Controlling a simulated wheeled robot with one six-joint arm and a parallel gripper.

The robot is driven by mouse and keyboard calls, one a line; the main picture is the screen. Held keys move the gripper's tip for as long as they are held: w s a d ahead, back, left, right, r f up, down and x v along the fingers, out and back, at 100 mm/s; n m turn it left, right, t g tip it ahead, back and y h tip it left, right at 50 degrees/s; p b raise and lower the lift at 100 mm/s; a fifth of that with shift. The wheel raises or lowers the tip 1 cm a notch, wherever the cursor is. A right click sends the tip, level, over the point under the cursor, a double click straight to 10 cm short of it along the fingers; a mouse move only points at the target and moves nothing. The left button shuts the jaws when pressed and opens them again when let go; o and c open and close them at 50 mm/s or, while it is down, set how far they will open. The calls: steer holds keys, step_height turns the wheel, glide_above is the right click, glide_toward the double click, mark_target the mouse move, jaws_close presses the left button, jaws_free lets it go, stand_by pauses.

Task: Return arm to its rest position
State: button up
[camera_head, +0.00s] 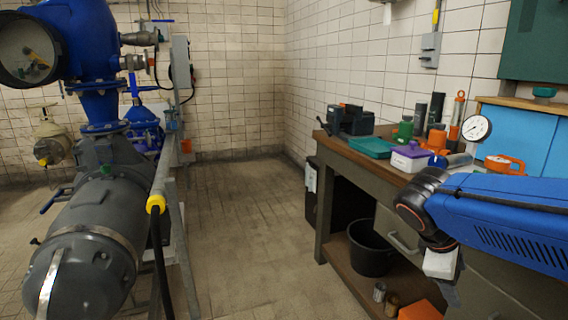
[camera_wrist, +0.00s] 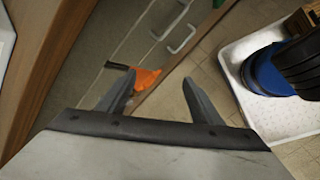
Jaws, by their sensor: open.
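My blue arm (camera_head: 510,222) reaches in from the right edge in the head view, in front of the workbench. My gripper (camera_head: 447,290) points downward beside the bench's front, below the top's level; its fingers are hard to make out there. In the wrist view my gripper (camera_wrist: 158,76) has its two grey fingers spread apart with nothing between them. An orange object (camera_wrist: 147,78) lies beyond the fingertips, apart from them.
The workbench (camera_head: 350,147) carries a purple-lidded box (camera_head: 410,158), a teal tray (camera_head: 371,147) and a pressure gauge (camera_head: 476,128). A black bucket (camera_head: 370,250) stands on its lower shelf. Blue pump piping (camera_head: 92,40) stands left. The middle floor is clear.

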steer(key=s+a+f+m+t+y, duration=0.3)
steer(key=s+a+m+y, duration=0.3)
steer(key=m, duration=0.4)
steer(key=shift+s+a+f, duration=0.75)
steer(key=shift+s+a, duration=0.1)
steer(key=shift+s, duration=0.3)
